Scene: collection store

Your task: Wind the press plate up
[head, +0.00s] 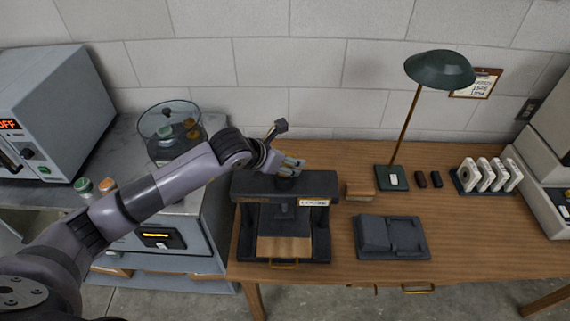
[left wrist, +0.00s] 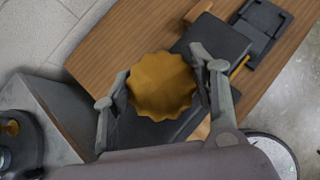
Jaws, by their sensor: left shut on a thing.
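The dark press (head: 322,222) stands at the left end of the wooden table. Its yellow scalloped knob (left wrist: 162,86) is on top, seen from above in the left wrist view. My left gripper (head: 287,165) reaches down over the press top from the left. In the left wrist view its two fingers (left wrist: 160,92) sit on opposite sides of the knob, shut on it. The press plate (head: 284,211) shows dark under the crossbeam, above a tan surface (head: 284,246) with a visible gap between them. The knob is mostly hidden by my fingers in the head view. My right gripper is not in view.
A small brown block (head: 360,191) and a dark flat holder (head: 391,237) lie right of the press. A green lamp (head: 440,70) stands behind. White items in a rack (head: 487,175) are farther right. A round glass-walled container (head: 170,124) stands left of the press.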

